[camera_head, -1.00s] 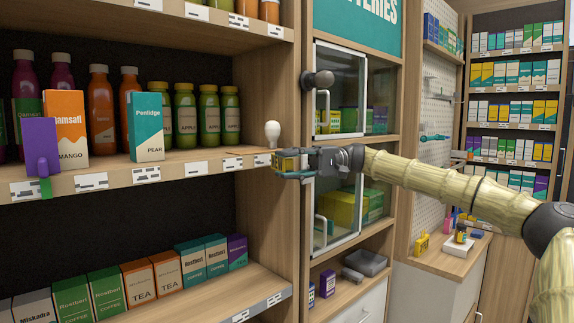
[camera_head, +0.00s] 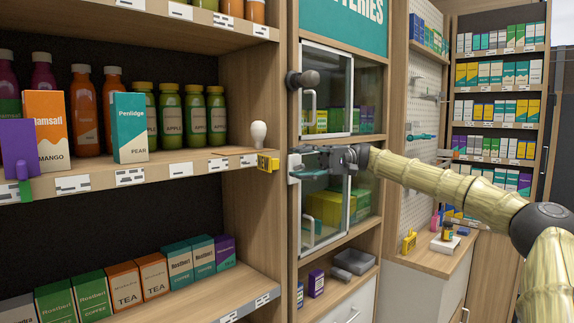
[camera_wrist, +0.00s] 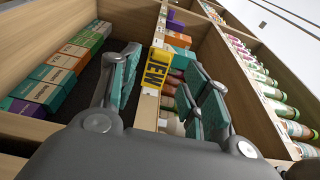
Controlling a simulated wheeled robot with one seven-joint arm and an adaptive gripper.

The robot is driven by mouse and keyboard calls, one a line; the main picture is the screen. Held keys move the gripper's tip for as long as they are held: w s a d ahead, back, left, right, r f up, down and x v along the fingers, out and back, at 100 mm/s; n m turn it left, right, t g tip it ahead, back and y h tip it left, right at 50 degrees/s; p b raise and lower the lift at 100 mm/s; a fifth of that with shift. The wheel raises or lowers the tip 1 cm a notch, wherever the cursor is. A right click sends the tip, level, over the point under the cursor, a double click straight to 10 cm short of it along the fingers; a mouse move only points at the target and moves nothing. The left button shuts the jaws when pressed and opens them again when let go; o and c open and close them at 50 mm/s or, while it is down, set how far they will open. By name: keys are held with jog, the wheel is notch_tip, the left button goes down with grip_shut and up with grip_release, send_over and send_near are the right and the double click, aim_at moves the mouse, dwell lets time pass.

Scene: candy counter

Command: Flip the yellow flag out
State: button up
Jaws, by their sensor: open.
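The yellow flag (camera_head: 268,162) is at the right end of the middle shelf's front edge, below a white bulb-shaped item. In the wrist view the yellow flag (camera_wrist: 155,68) shows its lettered face between and beyond my fingers. Its exact angle to the shelf edge is hard to tell. My gripper (camera_head: 301,164) is just right of the flag in the head view, in front of the cabinet frame, with a small gap between them. In the wrist view my gripper (camera_wrist: 165,82) has its two teal-padded fingers spread and empty.
A purple flag (camera_head: 19,149) stands at the shelf's left end. Juice cartons (camera_head: 130,127) and bottles (camera_head: 194,118) stand on this shelf; tea and coffee boxes (camera_head: 153,273) stand below. A glass-door cabinet (camera_head: 326,200) with handles is close behind my gripper.

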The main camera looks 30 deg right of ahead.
jog(key=shift+d, duration=2.45)
jog(key=shift+s, duration=0.1)
